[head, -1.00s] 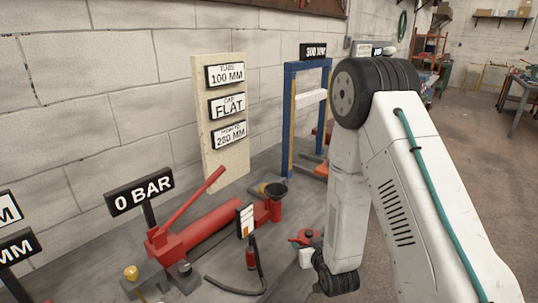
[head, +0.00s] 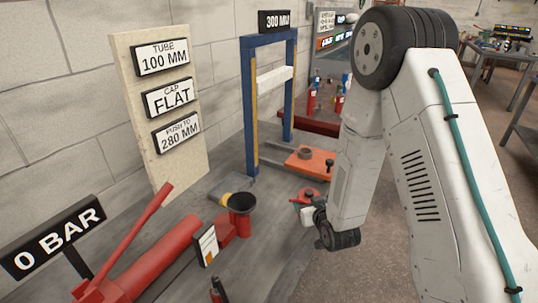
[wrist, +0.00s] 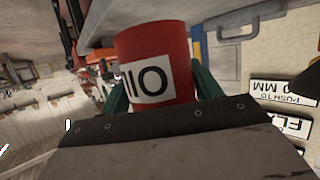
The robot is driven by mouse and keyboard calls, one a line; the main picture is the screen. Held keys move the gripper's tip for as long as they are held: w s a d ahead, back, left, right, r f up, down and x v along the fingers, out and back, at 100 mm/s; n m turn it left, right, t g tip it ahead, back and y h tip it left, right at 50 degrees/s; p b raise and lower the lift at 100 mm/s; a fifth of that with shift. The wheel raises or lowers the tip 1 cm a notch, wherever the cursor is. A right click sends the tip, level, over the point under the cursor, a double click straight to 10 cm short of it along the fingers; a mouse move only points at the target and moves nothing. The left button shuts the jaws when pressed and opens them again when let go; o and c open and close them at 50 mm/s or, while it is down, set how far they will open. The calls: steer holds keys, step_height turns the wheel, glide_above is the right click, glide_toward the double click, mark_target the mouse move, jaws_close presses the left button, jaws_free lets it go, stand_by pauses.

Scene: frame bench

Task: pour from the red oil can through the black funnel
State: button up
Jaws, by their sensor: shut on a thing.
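The red oil can (head: 305,196) is held out at the end of my arm, right of the funnel and apart from it in the head view. In the wrist view the can (wrist: 178,48) fills the middle, its white OIL label upside down in the picture. My gripper (wrist: 160,90) is shut on the can, with a green finger on each side. The can looks roughly upright in the head view; its spout is hard to make out. The black funnel (head: 241,203) stands mouth up on the red pump's (head: 165,255) far end. Its lower part is hidden.
A blue press frame (head: 249,110) and an orange block (head: 309,162) are behind. A sign board (head: 140,55) stands by the wall, and a 0 BAR sign (head: 55,240) at left.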

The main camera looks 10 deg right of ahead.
steer(key=w+a+r+n+t+y, duration=0.1)
steer(key=w+a+r+n+y, duration=0.1)
steer(key=a+r+n, duration=0.3)
steer(key=w+a+r+n+t+y, duration=0.2)
steer(key=w+a+r+n, duration=0.3)
steer(key=a+r, duration=0.2)
steer(key=a, duration=0.2)
steer(key=shift+w+a+r+t, duration=0.3)
steer(key=shift+r+n, duration=0.1)
steer(key=shift+n, duration=0.2)
stand_by(0.3)
steer(key=shift+s+r+y, duration=0.15)
steer(key=shift+r+y, duration=0.1)
steer(key=shift+y, duration=0.25)
steer(key=shift+r+n, duration=0.1)
steer(key=shift+n, duration=0.2)
steer(key=shift+r+n+t, duration=0.3)
steer(key=shift+t, duration=0.1)
steer(key=shift+s, duration=0.1)
steer(key=shift+a+r+n, duration=0.1)
steer(key=shift+r+n, duration=0.25)
steer(key=shift+n, duration=0.05)
